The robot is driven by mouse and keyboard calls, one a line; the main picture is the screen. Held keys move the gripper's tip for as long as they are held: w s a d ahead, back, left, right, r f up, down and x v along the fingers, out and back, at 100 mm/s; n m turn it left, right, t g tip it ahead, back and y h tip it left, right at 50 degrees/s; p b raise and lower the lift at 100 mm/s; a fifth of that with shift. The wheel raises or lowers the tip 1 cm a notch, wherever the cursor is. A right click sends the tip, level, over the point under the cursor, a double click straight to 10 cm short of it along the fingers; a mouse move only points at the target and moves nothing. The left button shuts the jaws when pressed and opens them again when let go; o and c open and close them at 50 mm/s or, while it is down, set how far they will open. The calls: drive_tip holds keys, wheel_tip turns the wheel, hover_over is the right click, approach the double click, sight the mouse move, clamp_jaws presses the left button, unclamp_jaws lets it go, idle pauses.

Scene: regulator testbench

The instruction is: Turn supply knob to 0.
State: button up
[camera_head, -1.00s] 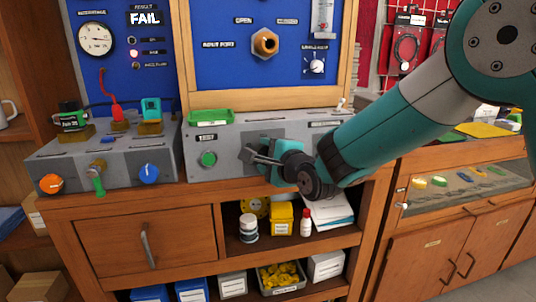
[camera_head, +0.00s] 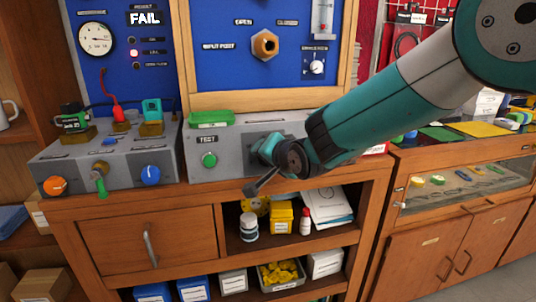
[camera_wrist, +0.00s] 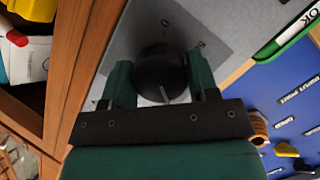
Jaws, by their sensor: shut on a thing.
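A round black knob (camera_wrist: 160,73) on a grey panel fills the middle of the wrist view. I take it as the supply knob, though no name is readable there. A pale pointer line on it points toward the gripper's base, and a "0" mark is printed on the panel on the far side of the knob. My gripper (camera_wrist: 160,88) has one teal finger on each side of the knob and is shut on it. In the head view my gripper (camera_head: 262,178) is at the front of the grey TEST box (camera_head: 228,146); my arm hides the knob there.
A green TEST button (camera_head: 209,160) is left of my gripper. Further left, a grey box has an orange knob (camera_head: 55,186), a green lever (camera_head: 101,184) and a blue knob (camera_head: 150,175). The display (camera_head: 145,18) reads FAIL. Shelves with bottles and boxes lie below.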

drive_tip(key=n+h, duration=0.1)
drive_tip(key=n, duration=0.2)
drive_tip(key=shift+a+n, duration=0.1)
drive_tip(key=shift+n, duration=0.2)
drive_tip(key=n+h, duration=0.1)
drive_tip(key=n, duration=0.2)
drive_tip(key=shift+h+p, duration=0.3)
drive_tip(key=shift+p, duration=0.1)
drive_tip(key=n+h, duration=0.1)
drive_tip(key=n, duration=0.1)
drive_tip(key=n+t+h+p, duration=0.1)
drive_tip(key=n, duration=0.2)
drive_tip(key=shift+s+n, duration=0.1)
drive_tip(key=shift+n, duration=0.2)
drive_tip(key=n+h, duration=0.1)
drive_tip(key=n, duration=0.2)
drive_tip(key=shift+t+p, duration=0.35)
drive_tip(key=shift+t, duration=0.05)
drive_tip(key=n+t+h+p, duration=0.1)
drive_tip(key=n, duration=0.3)
drive_tip(key=shift+a, duration=0.1)
drive_tip(key=n+t+p, duration=0.1)
drive_tip(key=n, duration=0.2)
drive_tip(key=shift+f, duration=0.1)
drive_tip(key=shift+n+t+p, duration=0.45)
drive_tip(key=shift+n+t, duration=0.15)
drive_tip(key=shift+n, duration=1.3)
